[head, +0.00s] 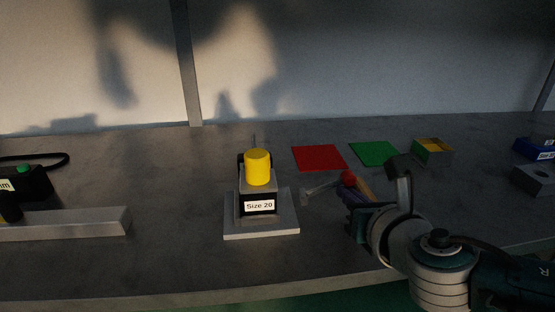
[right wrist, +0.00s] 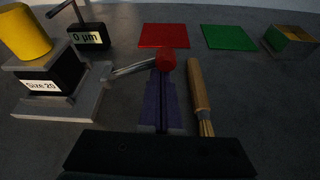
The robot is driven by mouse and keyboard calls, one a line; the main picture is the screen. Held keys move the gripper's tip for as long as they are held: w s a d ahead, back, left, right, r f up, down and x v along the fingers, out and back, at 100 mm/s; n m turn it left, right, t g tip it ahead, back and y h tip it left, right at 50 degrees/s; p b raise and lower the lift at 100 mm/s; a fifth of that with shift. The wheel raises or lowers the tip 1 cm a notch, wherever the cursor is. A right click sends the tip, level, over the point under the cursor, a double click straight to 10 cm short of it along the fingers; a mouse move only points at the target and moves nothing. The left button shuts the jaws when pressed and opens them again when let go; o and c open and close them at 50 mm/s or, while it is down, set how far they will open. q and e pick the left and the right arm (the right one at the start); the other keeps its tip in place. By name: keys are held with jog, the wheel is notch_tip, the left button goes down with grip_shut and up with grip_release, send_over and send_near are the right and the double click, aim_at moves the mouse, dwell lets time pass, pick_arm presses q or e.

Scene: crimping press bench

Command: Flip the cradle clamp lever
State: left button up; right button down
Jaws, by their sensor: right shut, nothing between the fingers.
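The clamp lever is a grey bar (head: 320,188) with a red knob (head: 347,177) at its right end. It lies low, pointing right from beside the cradle's base plate (head: 232,230). The lever (right wrist: 135,68) and red knob (right wrist: 166,61) also show in the right wrist view. A yellow cylinder (head: 257,167) stands on the dark cradle block labelled "Size 20" (head: 259,206). My right gripper (head: 353,199) is shut and empty, its purple fingers (right wrist: 160,85) close to the knob. I cannot tell whether they touch it. My left gripper is not in view.
A wooden-handled brush (right wrist: 195,85) lies just right of my right fingers. Red (head: 319,158) and green (head: 374,154) mats and an open box (head: 432,151) lie behind. A gauge reading "0 µm" (right wrist: 88,38) stands behind the cradle. A grey bar (head: 70,224) lies at left.

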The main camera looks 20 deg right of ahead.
jog(key=r+n+p, duration=0.1)
jog(key=r+h+p, duration=0.1)
jog(key=p, duration=0.1)
jog(key=shift+w+a+r+n, duration=0.1)
jog(key=shift+a+r+n, duration=0.05)
jog(key=shift+a+n, duration=0.2)
jog(key=shift+w+a+r+n+h+p, duration=0.1)
jog(key=shift+a+r+n+h+p, duration=0.15)
jog(key=shift+n+p, duration=0.25)
jog(key=shift+a+r+n+h+p, duration=0.15)
jog(key=shift+r+n+h+p, duration=0.25)
jog(key=shift+n, duration=0.15)
jog(key=shift+w+a+r+n+h+p, duration=0.1)
jog(key=shift+a+r+n+h+p, duration=0.25)
jog(key=shift+n, duration=0.25)
jog(key=shift+w+a+r+n+h, duration=0.1)
jog(key=shift+a+r+n+h, duration=0.15)
jog(key=shift+a+n, duration=0.3)
jog(key=shift+w+a+r+n+h, duration=0.1)
jog(key=shift+a+r+n+h, duration=0.25)
jog(key=shift+n, duration=0.5)
jog(key=shift+w+a, duration=0.1)
jog(key=shift+a, duration=0.3)
jog(key=shift+a+p, duration=0.1)
jog(key=shift+p, duration=0.2)
